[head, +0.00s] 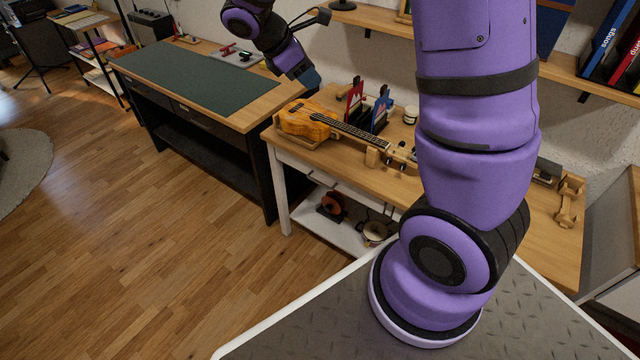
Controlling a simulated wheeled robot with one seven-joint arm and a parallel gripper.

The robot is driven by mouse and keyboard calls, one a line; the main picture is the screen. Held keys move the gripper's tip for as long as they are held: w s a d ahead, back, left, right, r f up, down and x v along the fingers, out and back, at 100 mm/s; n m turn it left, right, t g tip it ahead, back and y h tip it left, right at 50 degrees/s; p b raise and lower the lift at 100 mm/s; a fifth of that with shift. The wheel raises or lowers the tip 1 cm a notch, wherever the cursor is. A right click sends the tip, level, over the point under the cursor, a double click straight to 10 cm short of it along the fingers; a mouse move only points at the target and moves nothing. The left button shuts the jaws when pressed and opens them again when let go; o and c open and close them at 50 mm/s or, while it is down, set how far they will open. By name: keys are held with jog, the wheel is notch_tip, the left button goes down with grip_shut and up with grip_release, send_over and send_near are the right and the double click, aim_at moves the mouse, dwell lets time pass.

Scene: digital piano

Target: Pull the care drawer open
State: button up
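A white drawer front (325,183) with a small dark handle (309,173) shows under the wooden tabletop of the ukulele table. It looks shut. No label that names it the care drawer can be read. My large arm hides the right part of this table's front. My gripper (312,80) is at the end of my purple arm, at the top of the view, above the back of the tables and well apart from the drawer front. Its fingers are too small and dark to tell whether they are open or shut.
A ukulele (308,123) lies on the wooden tabletop (345,160), near book-like red and blue pieces (355,103) and a small jar (411,114). A lower shelf (345,235) holds several items. A dark workbench (190,75) stands left. The wooden floor (150,260) in front is clear.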

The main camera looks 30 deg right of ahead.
aim_at(320, 183)
jog(key=w+f+n+h, duration=0.35)
jog(key=f+n, duration=0.25)
jog(key=f, duration=0.5)
jog(key=w+f+n+h, duration=0.2)
jog(key=w+f+n, duration=0.3)
jog(key=f, duration=0.6)
notch_tip(320, 183, down, 26)
jog(key=s+d+n+t+h, duration=0.15)
jog(key=n+t, duration=0.55)
jog(key=n, duration=0.8)
jog(key=x, duration=0.9)
jog(key=shift+d, duration=0.25)
grip_shut()
